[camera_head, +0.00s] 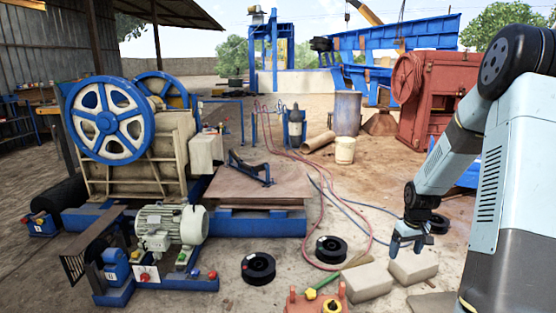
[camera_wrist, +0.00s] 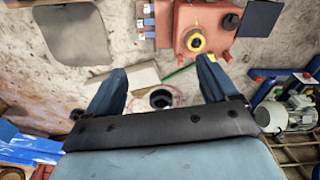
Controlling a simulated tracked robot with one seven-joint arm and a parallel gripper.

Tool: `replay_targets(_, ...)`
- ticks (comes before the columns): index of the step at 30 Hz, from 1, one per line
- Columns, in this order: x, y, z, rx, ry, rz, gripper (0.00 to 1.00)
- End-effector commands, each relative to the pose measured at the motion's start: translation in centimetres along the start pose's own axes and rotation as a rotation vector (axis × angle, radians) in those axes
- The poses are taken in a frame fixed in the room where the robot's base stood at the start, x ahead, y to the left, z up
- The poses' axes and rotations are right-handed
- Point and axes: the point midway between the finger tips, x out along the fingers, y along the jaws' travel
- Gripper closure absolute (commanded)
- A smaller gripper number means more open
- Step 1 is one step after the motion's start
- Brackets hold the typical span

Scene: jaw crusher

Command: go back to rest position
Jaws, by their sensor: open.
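My gripper (camera_head: 408,243) hangs at the right in the head view, fingers pointing down, above and beside two pale blocks on the ground. In the wrist view my gripper (camera_wrist: 158,85) shows two blue fingers spread wide apart with nothing between them. The right pale block (camera_head: 414,265) lies just below the fingers in the head view. The left pale block (camera_head: 366,281) lies beside it. I cannot tell how far the fingertips are above the blocks.
A jaw crusher (camera_head: 135,140) with blue flywheels and a motor (camera_head: 170,226) stand left. Black rings (camera_head: 258,268) and red hoses (camera_head: 318,200) lie on the ground. An orange-red unit (camera_head: 314,301) sits at the front; it also shows in the wrist view (camera_wrist: 200,22). Dirt around the hoses is largely open.

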Motion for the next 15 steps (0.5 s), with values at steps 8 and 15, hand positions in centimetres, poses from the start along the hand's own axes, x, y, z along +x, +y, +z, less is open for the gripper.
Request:
replay_targets(8,-8.6,-3.3,0.8,0.014,0.034,0.078,0.14)
replay_targets(15,-15.1,-6.6,2.4,0.037,0.077,0.125,0.14)
